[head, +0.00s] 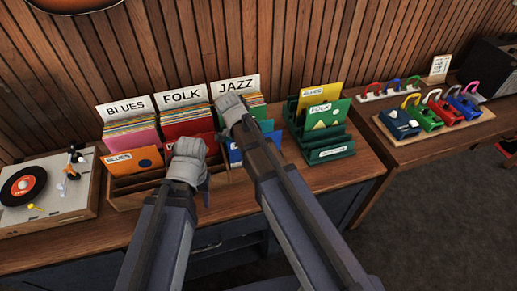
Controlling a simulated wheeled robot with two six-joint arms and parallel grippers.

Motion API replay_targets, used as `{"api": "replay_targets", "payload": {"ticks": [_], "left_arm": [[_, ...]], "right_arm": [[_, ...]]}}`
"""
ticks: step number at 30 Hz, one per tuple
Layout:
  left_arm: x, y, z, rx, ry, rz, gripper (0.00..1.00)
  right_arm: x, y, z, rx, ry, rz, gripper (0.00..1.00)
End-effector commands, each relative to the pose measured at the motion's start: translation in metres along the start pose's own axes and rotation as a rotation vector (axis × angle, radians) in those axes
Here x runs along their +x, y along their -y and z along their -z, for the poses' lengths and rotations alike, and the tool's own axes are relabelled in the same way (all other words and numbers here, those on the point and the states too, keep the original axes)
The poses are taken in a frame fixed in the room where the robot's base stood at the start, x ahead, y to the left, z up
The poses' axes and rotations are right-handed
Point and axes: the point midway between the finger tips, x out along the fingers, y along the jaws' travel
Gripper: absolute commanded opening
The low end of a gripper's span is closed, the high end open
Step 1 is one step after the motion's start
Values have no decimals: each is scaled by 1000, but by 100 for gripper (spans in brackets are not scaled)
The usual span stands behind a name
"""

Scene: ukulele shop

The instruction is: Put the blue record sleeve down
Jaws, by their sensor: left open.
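A blue record sleeve (236,154) shows in the head view in front of the JAZZ section, partly covered by my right arm. More blue shows just right of that arm; I cannot tell if it is the same sleeve. My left gripper (188,158) is open over the front of the wooden rack (136,192), left of the blue sleeve and in front of a red one. My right gripper (231,108) is up at the JAZZ section, above the blue sleeve. Its fingers are not clear, and I cannot tell if it holds anything.
An orange sleeve (133,160) stands in the rack's left part. A green rack (333,155) with yellow and green sleeves stands to the right. A record player (47,190) is at the far left. A wooden tray (437,130) of colored clamp-like items lies on the right table.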

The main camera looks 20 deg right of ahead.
Motion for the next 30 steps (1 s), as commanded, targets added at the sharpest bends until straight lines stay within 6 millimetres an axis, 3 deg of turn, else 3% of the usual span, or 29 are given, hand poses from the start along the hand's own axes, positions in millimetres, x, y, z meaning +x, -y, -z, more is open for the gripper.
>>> {"api": "replay_targets", "payload": {"ticks": [19,21,27,30], "left_arm": [[11,-1,1,0,0,0,50],[11,-1,1,0,0,0,50],[11,-1,1,0,0,0,50],[11,-1,1,0,0,0,50]], "right_arm": [[10,0,-4,0,0,0,0],[10,0,-4,0,0,0,12],[10,0,-4,0,0,0,34],[10,0,-4,0,0,0,36]]}}
